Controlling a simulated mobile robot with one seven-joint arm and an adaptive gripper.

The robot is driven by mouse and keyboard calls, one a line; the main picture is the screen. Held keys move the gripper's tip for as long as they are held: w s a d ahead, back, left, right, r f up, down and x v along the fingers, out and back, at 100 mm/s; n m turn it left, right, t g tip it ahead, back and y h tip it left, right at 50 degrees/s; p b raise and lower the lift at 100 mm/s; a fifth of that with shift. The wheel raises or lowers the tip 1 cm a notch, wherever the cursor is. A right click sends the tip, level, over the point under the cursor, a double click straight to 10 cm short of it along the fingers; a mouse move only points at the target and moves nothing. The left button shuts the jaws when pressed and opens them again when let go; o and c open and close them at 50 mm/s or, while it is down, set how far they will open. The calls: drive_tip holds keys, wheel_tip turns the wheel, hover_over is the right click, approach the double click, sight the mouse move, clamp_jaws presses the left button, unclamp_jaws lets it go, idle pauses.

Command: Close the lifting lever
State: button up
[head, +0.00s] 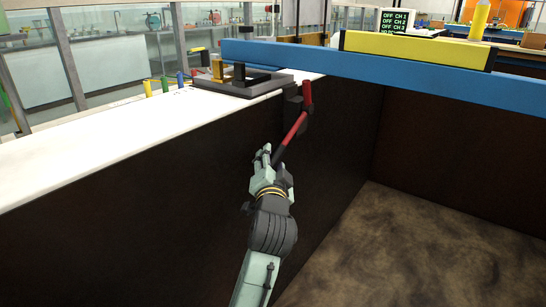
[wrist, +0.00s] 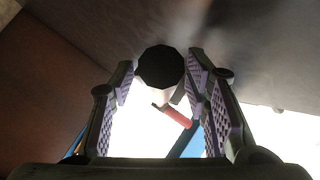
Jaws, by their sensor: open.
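The lifting lever (head: 294,128) is a red bar with a dark lower end, on the dark side wall below the white worktop. It slants down and left from a dark mount, with a short red upright piece at its top. My gripper (head: 267,158) is at the lever's lower end, fingers pointing up toward it.
The white worktop (head: 80,150) runs along the left, with a dark grey fixture (head: 240,86) and small coloured posts on it. A blue beam (head: 400,78) carrying a yellow block (head: 418,50) crosses behind. The brown floor (head: 430,250) at right is clear.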

drive_tip(key=shift+c, duration=0.6)
clamp_jaws()
idle(0.3)
